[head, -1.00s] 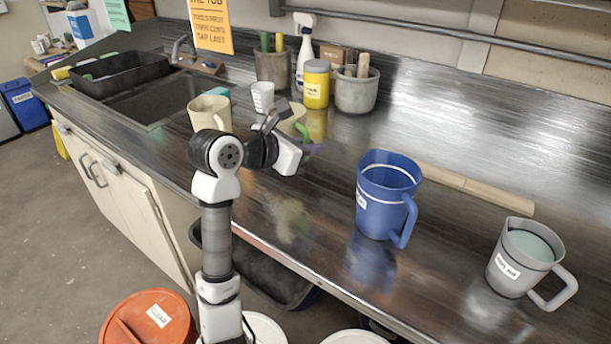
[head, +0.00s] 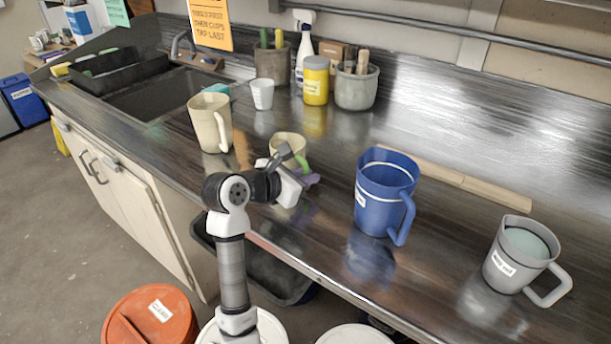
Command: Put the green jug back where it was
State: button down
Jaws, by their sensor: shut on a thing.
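The jug with the green handle (head: 302,161) has a cream body and a pale rim (head: 288,139). It is on the near-middle part of the counter area, right of a plain cream jug. My gripper (head: 296,176) is at its near side and shut on it. The arm's end hides the jug's lower body and the grip itself. A small purple piece shows just below the handle. The jug looks about upright; I cannot tell whether its base touches the counter.
The plain cream jug (head: 203,128) stands left, a blue jug (head: 372,205) right, and a grey jug of pale liquid (head: 502,268) far right. A wooden rolling pin (head: 455,180) lies behind the blue jug. A white cup (head: 262,95), yellow jar (head: 316,88) and tool crocks stand behind.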

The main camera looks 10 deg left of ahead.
jog(key=shift+f, duration=0.25)
jog(key=c, duration=1.5)
grip_release()
jog(key=shift+r, duration=0.1)
jog(key=shift+r, duration=0.1)
